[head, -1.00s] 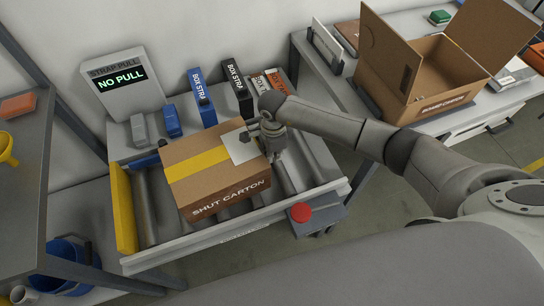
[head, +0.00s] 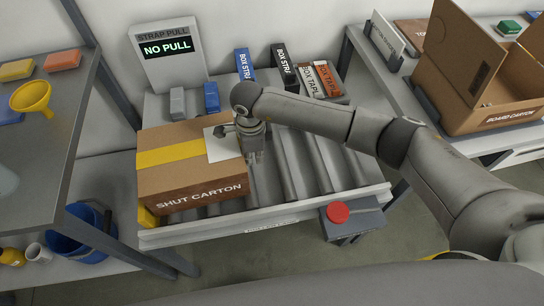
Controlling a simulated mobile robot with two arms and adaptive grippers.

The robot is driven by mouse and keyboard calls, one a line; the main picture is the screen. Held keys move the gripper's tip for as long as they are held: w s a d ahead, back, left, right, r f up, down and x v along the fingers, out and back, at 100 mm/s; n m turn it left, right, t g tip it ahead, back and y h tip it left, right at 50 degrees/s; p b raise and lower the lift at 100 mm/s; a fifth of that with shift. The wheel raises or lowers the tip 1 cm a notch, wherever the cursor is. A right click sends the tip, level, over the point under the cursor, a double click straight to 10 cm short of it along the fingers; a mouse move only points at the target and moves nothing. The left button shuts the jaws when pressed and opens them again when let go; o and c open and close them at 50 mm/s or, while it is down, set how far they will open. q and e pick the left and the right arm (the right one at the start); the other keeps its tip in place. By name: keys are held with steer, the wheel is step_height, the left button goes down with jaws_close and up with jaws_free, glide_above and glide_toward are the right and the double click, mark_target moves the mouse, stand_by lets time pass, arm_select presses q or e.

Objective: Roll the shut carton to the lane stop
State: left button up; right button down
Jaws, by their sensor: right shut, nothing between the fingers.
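The shut carton (head: 192,180), brown with a yellow tape strip and a white label, sits upright on the roller lane (head: 312,163) at its left end. The yellow lane stop (head: 148,217) shows only as a small piece at the carton's lower left; the carton hides the rest. I cannot tell whether they touch. My right gripper (head: 256,155) points down, shut and empty, right at the carton's right side. My left gripper is not in view.
A red button (head: 338,212) on a grey box stands at the lane's front. A strap panel (head: 167,52) reads NO PULL. An open board carton (head: 490,75) is on the right bench. A grey shelf (head: 45,140) with a yellow funnel (head: 32,97) stands at left. The rollers right of my gripper are clear.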

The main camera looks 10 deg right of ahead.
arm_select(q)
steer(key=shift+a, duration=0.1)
arm_select(e)
step_height(320, 180, up, 12)
stand_by(0.8)
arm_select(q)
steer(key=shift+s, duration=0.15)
arm_select(e)
steer(key=shift+a, duration=0.1)
